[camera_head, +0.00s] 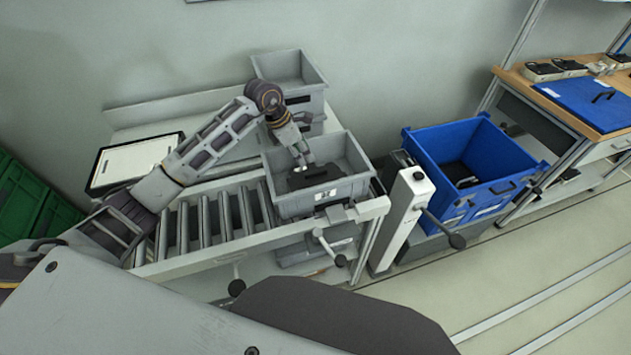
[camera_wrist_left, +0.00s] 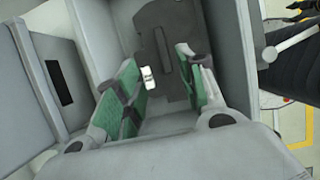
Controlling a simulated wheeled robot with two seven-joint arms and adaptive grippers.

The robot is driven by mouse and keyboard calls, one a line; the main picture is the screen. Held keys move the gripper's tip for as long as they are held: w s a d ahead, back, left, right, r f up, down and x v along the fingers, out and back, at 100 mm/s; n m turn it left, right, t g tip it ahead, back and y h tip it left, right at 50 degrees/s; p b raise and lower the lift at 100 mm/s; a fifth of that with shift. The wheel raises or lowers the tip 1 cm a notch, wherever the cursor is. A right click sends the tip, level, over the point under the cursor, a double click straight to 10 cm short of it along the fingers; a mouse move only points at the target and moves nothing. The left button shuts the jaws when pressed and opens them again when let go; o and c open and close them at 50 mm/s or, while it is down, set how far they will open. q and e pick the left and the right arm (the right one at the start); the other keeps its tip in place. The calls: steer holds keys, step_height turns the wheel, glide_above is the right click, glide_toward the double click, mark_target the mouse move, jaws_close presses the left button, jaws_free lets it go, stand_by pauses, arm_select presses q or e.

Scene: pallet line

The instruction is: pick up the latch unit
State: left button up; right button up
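The latch unit appears to be the dark grey part (camera_wrist_left: 168,30) lying in the grey crate (camera_wrist_left: 240,50); in the head view it is a dark shape (camera_head: 318,176) partly hidden by my gripper. The crate stands at the right end of the roller conveyor. My left gripper (camera_head: 301,163) reaches down into this crate from the left. In the left wrist view its green-padded fingers (camera_wrist_left: 160,75) are apart, with the dark part beyond and between their tips; I cannot tell whether they touch it. A small white piece shows beside the left finger. My right gripper is not in view.
Another grey crate (camera_head: 289,68) stands behind. A blue bin (camera_head: 470,140) with dark contents is at the right, past a white post (camera_head: 408,215). Conveyor rollers (camera_head: 215,220) left of the crate are bare. A workbench (camera_head: 515,72) stands far right.

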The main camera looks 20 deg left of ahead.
mark_target(315, 172)
arm_select(q)
steer(key=x, duration=0.2)
steer(key=shift+w+d+f, duration=0.1)
steer(key=shift+d+f, duration=0.05)
steer(key=shift+f, duration=0.45)
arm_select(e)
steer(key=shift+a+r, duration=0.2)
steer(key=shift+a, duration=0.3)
arm_select(q)
steer(key=shift+d+f, duration=0.1)
steer(key=shift+s+p+x, duration=0.25)
steer(key=shift+p+x, duration=0.3)
steer(key=shift+x, duration=1.45)
steer(key=shift+w+d+f, duration=0.1)
steer(key=shift+d+f, duration=0.15)
steer(key=shift+f, duration=0.25)
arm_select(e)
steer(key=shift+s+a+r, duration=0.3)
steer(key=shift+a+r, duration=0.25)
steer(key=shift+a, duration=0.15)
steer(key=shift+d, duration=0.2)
